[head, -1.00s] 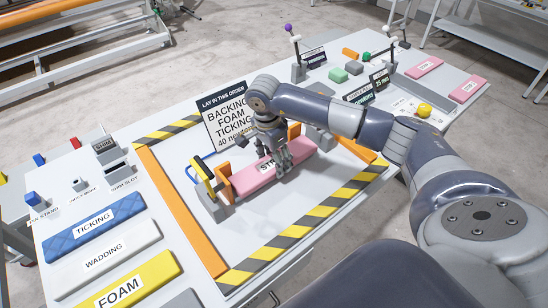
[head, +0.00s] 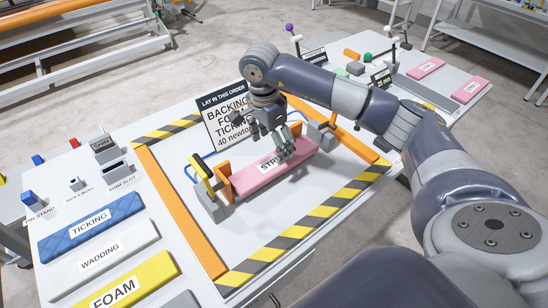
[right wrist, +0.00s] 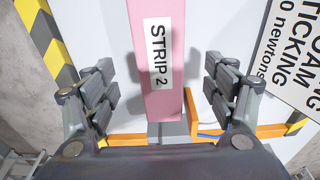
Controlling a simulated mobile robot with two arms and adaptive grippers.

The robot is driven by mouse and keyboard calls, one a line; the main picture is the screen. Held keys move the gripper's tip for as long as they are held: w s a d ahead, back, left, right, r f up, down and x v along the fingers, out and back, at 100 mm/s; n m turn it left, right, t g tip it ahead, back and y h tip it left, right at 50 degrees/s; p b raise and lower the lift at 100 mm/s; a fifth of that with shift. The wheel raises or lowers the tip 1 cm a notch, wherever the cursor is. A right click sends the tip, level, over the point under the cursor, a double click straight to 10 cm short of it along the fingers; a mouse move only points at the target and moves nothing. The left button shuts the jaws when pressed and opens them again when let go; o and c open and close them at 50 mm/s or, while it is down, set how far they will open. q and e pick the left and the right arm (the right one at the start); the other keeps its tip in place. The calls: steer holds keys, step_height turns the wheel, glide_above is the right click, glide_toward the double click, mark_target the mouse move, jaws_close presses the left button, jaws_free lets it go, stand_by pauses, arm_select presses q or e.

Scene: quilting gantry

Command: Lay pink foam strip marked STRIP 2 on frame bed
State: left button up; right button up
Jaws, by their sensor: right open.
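The pink foam strip marked STRIP 2 (head: 268,177) lies on the white frame bed (head: 258,228), between grey end blocks with orange brackets. In the right wrist view the strip (right wrist: 160,105) runs upright in the picture and its STRIP 2 label is readable. My right gripper (head: 282,152) is above the strip and covers part of it in the head view. In the right wrist view its fingers (right wrist: 158,65) are spread wide on either side of the strip, with nothing between them touching it. My left gripper is not in view.
A sign (head: 228,117) stands behind the bed. Orange rails (head: 183,215) and striped tape edge the bed. Blue ticking (head: 90,228), white wadding (head: 102,258) and yellow foam (head: 130,285) lie at left. Two other pink strips (head: 426,66) (head: 471,90) lie at the right.

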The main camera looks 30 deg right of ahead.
mark_target(270, 164)
steer(key=r, duration=0.3)
steer(key=r+b, duration=0.1)
steer(key=r, duration=0.1)
steer(key=shift+a+r, duration=0.25)
steer(key=shift+a, duration=0.1)
steer(key=shift+r, duration=0.1)
